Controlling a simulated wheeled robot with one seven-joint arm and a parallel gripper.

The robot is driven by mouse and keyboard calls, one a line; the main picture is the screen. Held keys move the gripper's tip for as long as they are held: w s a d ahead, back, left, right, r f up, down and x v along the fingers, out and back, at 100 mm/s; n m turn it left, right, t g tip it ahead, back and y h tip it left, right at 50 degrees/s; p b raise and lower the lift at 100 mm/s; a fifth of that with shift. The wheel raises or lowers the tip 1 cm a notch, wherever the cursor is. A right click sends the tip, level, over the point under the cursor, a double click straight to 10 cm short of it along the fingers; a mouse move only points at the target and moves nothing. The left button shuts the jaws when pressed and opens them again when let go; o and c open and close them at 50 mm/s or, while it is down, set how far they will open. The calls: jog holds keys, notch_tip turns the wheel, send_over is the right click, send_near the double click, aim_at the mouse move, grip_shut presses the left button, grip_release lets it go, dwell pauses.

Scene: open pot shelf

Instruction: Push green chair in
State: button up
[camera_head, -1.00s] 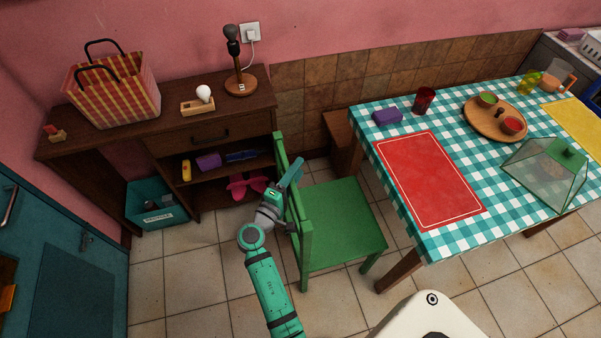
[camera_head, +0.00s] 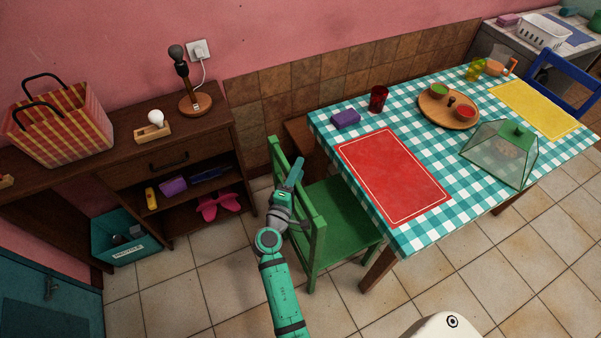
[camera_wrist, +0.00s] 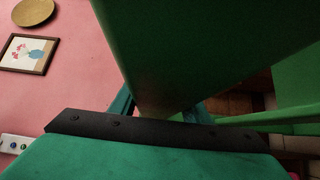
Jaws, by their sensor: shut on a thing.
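The green chair (camera_head: 345,222) stands upright at the left side of the table (camera_head: 425,242), its seat facing right. The front part of its seat reaches to the table's edge, beneath the tablecloth's overhang. My gripper (camera_head: 291,186) is at the chair's backrest, shut on it near the upper part. In the wrist view the green backrest (camera_wrist: 200,45) fills much of the picture, close in front of my gripper (camera_wrist: 165,112). The fingertips are mostly hidden behind the wrist housing and the chair.
A wooden shelf desk (camera_head: 110,178) stands to the left against the wall. A wooden stool or bench (camera_head: 302,140) is behind the chair. A red placemat (camera_head: 393,175) lies on the table. Tiled floor is free in front of the desk. A blue chair (camera_head: 566,85) is at the far right.

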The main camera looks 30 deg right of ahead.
jog(key=shift+s+d+r, duration=0.1)
jog(key=shift+d, duration=0.25)
jog(key=o, duration=1.5)
jog(key=shift+a, duration=0.15)
jog(key=v, duration=1)
jog(key=shift+s+a, duration=0.2)
jog(key=shift+a, duration=0.1)
